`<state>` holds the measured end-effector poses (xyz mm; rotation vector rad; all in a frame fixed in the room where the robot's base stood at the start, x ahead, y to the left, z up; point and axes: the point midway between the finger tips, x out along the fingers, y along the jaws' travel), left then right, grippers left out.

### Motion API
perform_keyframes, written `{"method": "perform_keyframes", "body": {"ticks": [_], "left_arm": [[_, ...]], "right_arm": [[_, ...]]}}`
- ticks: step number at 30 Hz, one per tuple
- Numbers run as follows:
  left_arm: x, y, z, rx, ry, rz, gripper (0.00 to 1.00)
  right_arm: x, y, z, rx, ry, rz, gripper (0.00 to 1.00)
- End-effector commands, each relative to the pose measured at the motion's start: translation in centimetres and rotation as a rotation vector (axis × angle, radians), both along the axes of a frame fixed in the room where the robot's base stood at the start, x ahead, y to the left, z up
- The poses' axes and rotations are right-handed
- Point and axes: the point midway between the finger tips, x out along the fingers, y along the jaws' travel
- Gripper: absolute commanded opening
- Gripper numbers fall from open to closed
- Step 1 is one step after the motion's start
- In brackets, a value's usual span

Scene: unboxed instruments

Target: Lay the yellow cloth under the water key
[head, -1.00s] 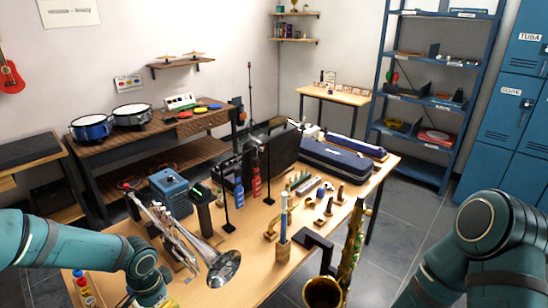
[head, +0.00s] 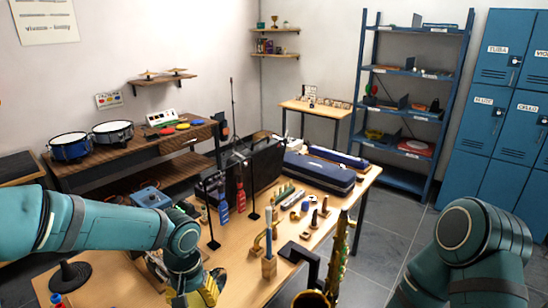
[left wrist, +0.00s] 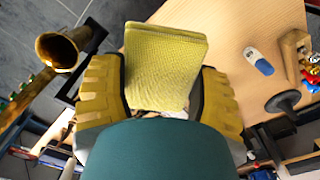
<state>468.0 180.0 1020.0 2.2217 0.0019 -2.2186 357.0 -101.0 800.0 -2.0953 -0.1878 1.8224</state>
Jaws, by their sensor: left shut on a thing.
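The yellow cloth (left wrist: 165,60) is a folded, textured pad in the left wrist view. My left gripper (left wrist: 160,92) is shut on it, with a yellow finger on each side. In the head view the left gripper (head: 205,291) is low over the workbench, seen partly from behind; the cloth cannot be told apart from the yellow fingers there. The water key cannot be made out. My right gripper is out of view.
A saxophone (head: 336,262) stands at the bench's front right; its bell (left wrist: 62,48) shows in the left wrist view. Several small parts and a blue-topped holder (head: 269,262) stand nearby. Black stands and a long blue case (head: 318,173) are behind. A black round base (head: 70,276) is at left.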

Motion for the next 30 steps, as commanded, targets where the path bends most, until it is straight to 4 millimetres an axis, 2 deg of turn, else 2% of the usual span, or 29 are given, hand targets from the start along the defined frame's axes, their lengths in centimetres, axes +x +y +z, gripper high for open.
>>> {"method": "perform_keyframes", "body": {"ticks": [2, 9, 13, 16, 30], "left_arm": [[-0.1, 0.0, -0.7, 0.000, 0.002, 0.001, 0.41], [-1.2, -0.1, -6.8, 0.005, 0.001, 0.000, 0.41], [-2.0, -0.1, -9.2, 0.003, 0.001, -0.004, 0.41], [-2.2, -0.1, -9.8, 0.001, 0.000, -0.005, 0.41], [-2.2, -0.1, -9.8, 0.001, -0.003, -0.004, 0.41]], "right_arm": [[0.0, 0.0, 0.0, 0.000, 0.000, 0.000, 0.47], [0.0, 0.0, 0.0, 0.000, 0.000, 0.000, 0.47], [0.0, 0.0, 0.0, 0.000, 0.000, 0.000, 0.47], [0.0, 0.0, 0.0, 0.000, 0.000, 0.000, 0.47], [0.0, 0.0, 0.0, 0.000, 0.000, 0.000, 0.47]]}}
